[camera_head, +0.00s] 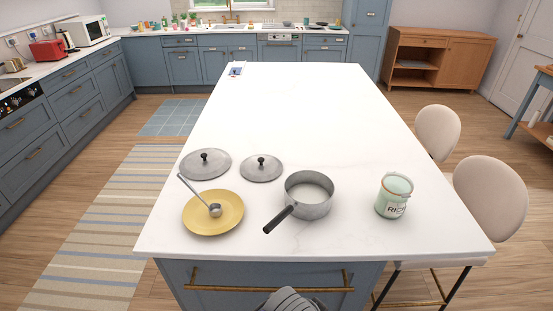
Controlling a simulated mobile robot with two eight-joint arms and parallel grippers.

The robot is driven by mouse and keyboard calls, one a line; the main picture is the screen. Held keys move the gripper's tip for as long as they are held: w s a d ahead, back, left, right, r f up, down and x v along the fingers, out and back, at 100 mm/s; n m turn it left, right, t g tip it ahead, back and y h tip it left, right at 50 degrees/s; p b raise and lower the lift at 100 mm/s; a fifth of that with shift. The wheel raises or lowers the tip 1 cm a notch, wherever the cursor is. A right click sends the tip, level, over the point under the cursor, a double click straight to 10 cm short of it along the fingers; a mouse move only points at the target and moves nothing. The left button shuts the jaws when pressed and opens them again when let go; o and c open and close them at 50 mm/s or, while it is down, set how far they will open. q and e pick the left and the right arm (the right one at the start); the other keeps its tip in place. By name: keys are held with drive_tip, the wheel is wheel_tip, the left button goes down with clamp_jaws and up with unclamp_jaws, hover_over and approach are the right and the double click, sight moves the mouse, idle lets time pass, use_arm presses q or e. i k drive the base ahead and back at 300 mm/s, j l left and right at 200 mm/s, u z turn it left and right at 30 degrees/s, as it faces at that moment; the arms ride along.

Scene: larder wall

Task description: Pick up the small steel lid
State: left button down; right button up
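The small steel lid (261,170) lies flat on the white island top, with a dark round knob on top. A larger steel lid (205,165) with a dark knob lies just to its left, apart from it. A steel saucepan (309,204) with a dark handle stands to the right of the small lid, uncovered. Its handle points to the lower left. Neither of my grippers shows in this view.
A yellow plate (213,224) with a steel ladle (215,210) on it sits in front of the lids. A pale green rice tin (393,196) stands at right.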

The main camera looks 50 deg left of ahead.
sight(258, 168)
drive_tip(key=u, duration=1.8)
drive_tip(key=i+j+u, duration=0.15)
drive_tip(key=j+u, duration=0.25)
drive_tip(key=i+j+u, duration=0.15)
drive_tip(key=j+u, duration=0.2)
drive_tip(key=i+j+u, duration=0.25)
drive_tip(key=j+u, duration=0.15)
drive_tip(key=l, duration=1.2)
drive_tip(key=i, duration=0.05)
